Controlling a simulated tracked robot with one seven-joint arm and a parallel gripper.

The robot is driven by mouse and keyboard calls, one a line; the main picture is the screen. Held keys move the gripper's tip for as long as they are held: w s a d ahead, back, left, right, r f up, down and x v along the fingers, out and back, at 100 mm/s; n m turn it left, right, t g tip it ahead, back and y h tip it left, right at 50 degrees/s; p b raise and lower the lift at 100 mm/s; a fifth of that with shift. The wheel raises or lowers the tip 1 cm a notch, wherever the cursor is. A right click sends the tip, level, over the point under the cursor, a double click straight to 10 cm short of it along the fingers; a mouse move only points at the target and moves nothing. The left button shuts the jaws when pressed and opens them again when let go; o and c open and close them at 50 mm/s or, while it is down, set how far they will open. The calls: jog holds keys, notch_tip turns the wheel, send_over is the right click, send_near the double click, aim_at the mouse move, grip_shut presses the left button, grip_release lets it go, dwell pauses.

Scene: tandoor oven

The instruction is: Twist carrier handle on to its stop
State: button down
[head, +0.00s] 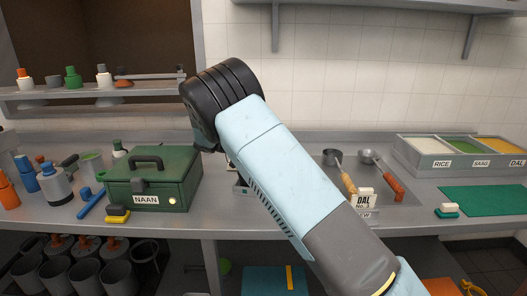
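My arm crosses the middle of the head view, from the lower right up to a black joint. My gripper is not visible; the arm hides it or it lies beyond the black joint. I cannot make out a carrier handle with certainty, nor whether my gripper touches anything. A green box (160,193) labelled NAAN stands on the counter left of my arm. Its black handle (146,161) stands up on the lid.
Bottles and jars (53,183) crowd the counter's left end. A three-part bin (433,160) and green mat (490,199) are at the right. A shelf (100,90) hangs upper left.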

jog(key=shift+m+g, duration=0.3)
jog(key=shift+g, duration=0.2)
jog(key=c, duration=0.7)
grip_release()
jog(key=v, duration=0.6)
jog(key=shift+r, duration=0.1)
